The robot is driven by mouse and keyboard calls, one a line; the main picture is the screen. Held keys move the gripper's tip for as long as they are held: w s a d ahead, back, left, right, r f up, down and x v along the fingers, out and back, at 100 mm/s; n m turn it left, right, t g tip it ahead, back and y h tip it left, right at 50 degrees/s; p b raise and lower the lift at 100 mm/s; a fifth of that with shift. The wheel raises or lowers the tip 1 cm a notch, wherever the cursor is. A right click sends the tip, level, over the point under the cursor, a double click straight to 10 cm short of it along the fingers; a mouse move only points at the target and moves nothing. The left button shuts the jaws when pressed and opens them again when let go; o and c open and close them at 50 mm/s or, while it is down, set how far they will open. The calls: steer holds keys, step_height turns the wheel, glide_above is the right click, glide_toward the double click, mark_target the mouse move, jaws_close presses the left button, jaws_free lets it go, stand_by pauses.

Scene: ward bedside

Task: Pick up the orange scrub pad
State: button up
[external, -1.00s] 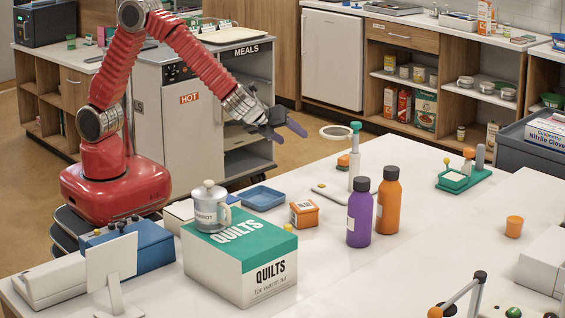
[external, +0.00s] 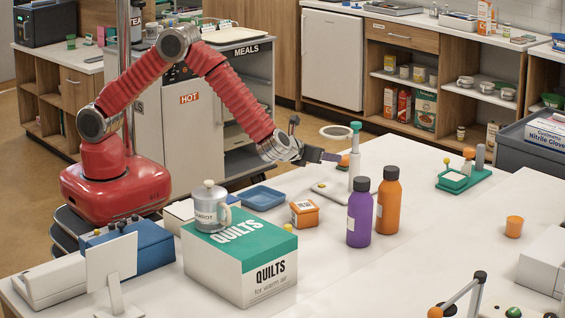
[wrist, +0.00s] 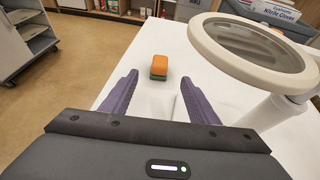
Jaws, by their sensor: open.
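The orange scrub pad (wrist: 160,64) shows in the wrist view as a small orange block with a green layer under it. It rests on the white table, ahead of my gripper (wrist: 160,79) and roughly centred between the fingers. In the external view the pad (external: 344,160) is a small orange patch just beyond the fingertips, partly hidden. My gripper's dark purple fingers (external: 328,156) are apart with nothing held between them. I cannot tell the exact gap between the fingertips and the pad.
A magnifier with a white ring (wrist: 212,47) stands close on the right of the gripper, on a white post (external: 355,168). An orange box (external: 304,214), a purple bottle (external: 359,216) and an orange bottle (external: 389,203) stand nearer. The table left of the pad is clear.

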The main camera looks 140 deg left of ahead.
glide_toward(347, 156)
steer(key=shift+f+x, duration=0.2)
steer(key=shift+x, duration=1.1)
steer(key=shift+f+x, duration=0.2)
steer(key=shift+x, duration=1.1)
steer(key=shift+d, duration=0.15)
steer(key=shift+x, duration=2.6)
steer(key=c, duration=1.1)
steer(key=shift+c, duration=0.2)
